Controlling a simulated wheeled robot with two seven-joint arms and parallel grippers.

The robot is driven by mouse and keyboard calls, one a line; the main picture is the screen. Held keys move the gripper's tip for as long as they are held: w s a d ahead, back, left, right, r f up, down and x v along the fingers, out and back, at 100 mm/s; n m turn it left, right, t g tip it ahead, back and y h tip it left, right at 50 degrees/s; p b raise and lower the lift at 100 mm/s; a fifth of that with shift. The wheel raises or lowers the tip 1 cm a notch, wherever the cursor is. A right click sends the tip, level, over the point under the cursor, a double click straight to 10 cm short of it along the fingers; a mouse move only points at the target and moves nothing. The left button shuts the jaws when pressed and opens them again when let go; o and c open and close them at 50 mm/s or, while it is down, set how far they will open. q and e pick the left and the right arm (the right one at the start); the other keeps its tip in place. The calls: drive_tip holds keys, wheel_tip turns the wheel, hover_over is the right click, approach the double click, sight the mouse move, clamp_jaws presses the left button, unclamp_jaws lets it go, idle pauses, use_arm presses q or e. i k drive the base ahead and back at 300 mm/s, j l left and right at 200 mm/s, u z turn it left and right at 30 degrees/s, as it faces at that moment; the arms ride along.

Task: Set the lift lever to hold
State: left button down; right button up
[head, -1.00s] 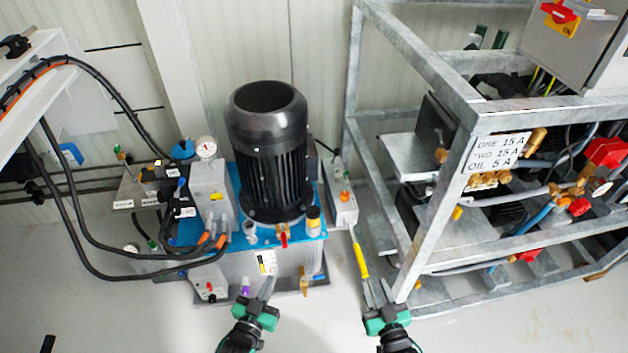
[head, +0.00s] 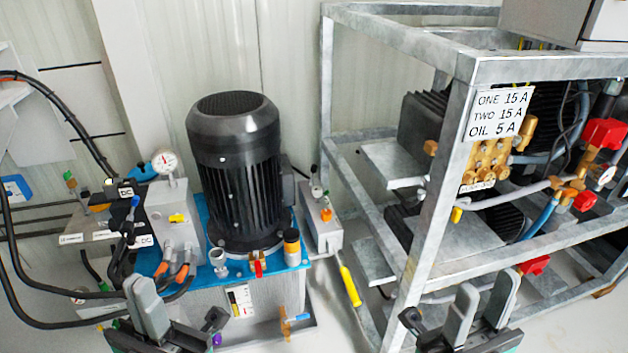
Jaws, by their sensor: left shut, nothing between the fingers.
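No part in view carries a readable lift or hold mark, so I cannot tell for sure which one is the lift lever. A small blue-tipped lever (head: 135,202) stands on the valve group with black DC tags, left of the motor. A long yellow-handled lever (head: 350,286) slants down from the grey box right of the motor. My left gripper (head: 140,284) is shut and empty, in front of the blue power unit at lower left. My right gripper (head: 487,283) is open and empty, low in front of the metal frame. Neither gripper visibly touches a lever.
The black motor (head: 235,170) stands on the blue-topped tank (head: 206,278). A pressure gauge (head: 164,161) and looping black hoses (head: 85,145) lie to its left. The galvanized frame (head: 425,215) with pumps, brass valves and red handles fills the right side.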

sight(314, 167)
drive_tip(key=i+l+z, duration=0.35)
drive_tip(key=i+l, duration=0.45)
drive_tip(key=i, duration=0.1)
